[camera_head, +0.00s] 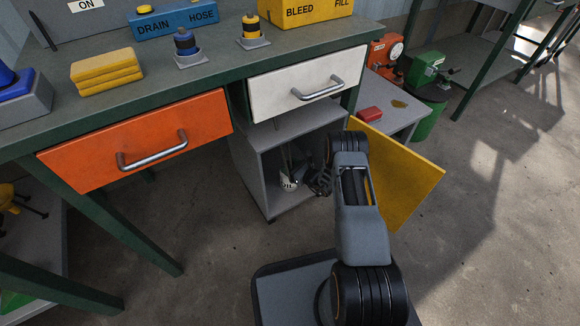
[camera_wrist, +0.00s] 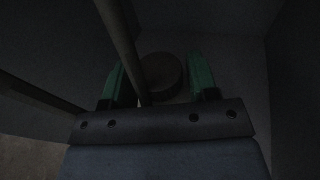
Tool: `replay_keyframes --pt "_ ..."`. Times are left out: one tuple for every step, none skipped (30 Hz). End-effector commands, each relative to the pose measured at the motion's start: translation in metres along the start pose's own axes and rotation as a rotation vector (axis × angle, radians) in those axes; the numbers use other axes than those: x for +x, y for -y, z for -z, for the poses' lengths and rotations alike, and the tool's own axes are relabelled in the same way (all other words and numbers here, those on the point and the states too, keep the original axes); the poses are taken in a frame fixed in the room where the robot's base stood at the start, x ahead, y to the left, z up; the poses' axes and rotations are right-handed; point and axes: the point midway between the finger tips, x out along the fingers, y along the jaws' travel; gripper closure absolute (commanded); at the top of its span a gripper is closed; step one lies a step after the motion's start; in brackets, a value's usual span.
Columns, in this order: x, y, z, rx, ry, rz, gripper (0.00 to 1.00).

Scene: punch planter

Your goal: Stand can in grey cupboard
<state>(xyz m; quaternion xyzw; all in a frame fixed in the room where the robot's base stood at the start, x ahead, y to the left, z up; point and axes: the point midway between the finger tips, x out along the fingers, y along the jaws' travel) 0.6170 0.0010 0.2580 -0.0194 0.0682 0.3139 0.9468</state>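The grey cupboard (camera_head: 265,168) stands under the bench with its yellow door (camera_head: 400,178) swung open to the right. My gripper (camera_head: 300,178) reaches into its opening, partly hidden by the frame and my arm. A small whitish thing (camera_head: 288,183), probably the can, is low inside beside the fingers. In the dark wrist view, my gripper's green fingers (camera_wrist: 160,88) are spread wide. A round dark thing (camera_wrist: 163,72), likely the can, is between them, with apparent gaps at both sides. A thin bar (camera_wrist: 122,45) crosses in front of it; I cannot tell whether it belongs to the can.
An orange drawer (camera_head: 140,140) and a white drawer (camera_head: 305,85) are shut above. The cupboard walls close in around my gripper. A low grey shelf (camera_head: 390,120) with a red block (camera_head: 369,114) is behind the door. The floor in front is clear.

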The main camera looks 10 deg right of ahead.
Motion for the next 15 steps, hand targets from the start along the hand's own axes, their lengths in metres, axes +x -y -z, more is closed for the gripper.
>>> replay_keyframes --pt "0.000 0.000 0.000 0.000 0.000 0.000 0.41" --pt "0.000 0.000 0.000 0.000 0.000 0.000 0.39" --pt "0.000 0.000 0.000 0.000 0.000 0.000 0.35" --pt "0.000 0.000 0.000 0.000 0.000 0.000 0.33" --pt "0.000 0.000 0.000 0.000 0.000 0.000 0.33" --pt "0.000 0.000 0.000 0.000 0.000 0.000 0.33" --pt "0.000 0.000 0.000 0.000 0.000 0.000 0.33" --pt "0.000 0.000 0.000 0.000 0.000 0.000 0.33" --pt "0.000 0.000 0.000 0.000 0.000 0.000 0.33" --pt "0.000 0.000 0.000 0.000 0.000 0.000 0.33" --pt "0.000 0.000 -0.001 0.000 0.000 0.000 0.33" --pt "0.000 0.000 -0.003 0.000 0.000 0.000 0.33" --pt "-0.003 0.000 -0.003 0.001 -0.001 0.001 0.33" --pt "-0.006 0.001 -0.003 0.002 -0.002 0.002 0.33" --pt "-0.011 0.001 -0.004 0.003 -0.002 0.002 0.33"
